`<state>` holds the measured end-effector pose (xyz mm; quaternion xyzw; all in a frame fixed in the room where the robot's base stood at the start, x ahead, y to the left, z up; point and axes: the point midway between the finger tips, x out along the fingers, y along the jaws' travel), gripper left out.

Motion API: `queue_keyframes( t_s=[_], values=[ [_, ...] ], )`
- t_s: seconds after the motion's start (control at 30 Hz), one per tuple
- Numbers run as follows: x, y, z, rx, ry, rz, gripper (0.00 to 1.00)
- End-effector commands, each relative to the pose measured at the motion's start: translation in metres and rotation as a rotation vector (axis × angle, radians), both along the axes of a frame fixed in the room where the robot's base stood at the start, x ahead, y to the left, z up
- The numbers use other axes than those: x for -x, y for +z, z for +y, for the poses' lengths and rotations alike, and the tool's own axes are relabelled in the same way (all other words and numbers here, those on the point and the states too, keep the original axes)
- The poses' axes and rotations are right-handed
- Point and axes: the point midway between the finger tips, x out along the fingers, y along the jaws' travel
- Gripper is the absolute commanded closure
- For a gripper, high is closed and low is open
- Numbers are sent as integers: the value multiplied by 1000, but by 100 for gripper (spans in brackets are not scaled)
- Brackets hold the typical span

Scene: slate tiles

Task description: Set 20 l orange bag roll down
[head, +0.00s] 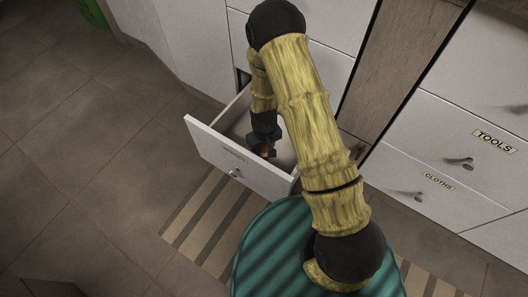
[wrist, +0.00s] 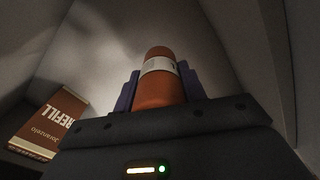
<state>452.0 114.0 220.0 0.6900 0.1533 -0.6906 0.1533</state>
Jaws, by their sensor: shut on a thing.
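The orange bag roll (wrist: 158,90) has a white label band and stands out between the two purple fingers of my gripper (wrist: 160,88) in the wrist view. My gripper is shut on it. In the head view my gripper (head: 264,148) is down inside an open drawer (head: 225,150), and only a small bit of orange shows at its tip. The wrist view shows pale drawer walls around the roll. I cannot tell whether the roll touches the drawer floor.
A brown box marked REFILL (wrist: 48,120) is in the drawer, left of my gripper in the wrist view. Closed drawers labelled TOOLS (head: 493,141) and CLOTHS (head: 438,181) are at the right. A striped rug (head: 205,225) lies below the open drawer. A green object (head: 90,12) is at the top left.

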Motion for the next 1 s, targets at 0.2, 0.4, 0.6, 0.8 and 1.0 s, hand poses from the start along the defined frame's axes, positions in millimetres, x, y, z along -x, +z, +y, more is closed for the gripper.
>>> queue_keyframes(
  t_s=[0.2,0.4,0.6,0.8,1.0],
  values=[
    [-1,-25,0,-1,0,-2,88],
    [0,-23,0,0,0,-1,88],
    [0,-26,0,0,0,-1,53],
    [0,-26,0,0,0,-1,37],
    [0,-24,0,0,0,-1,37]
  ],
)
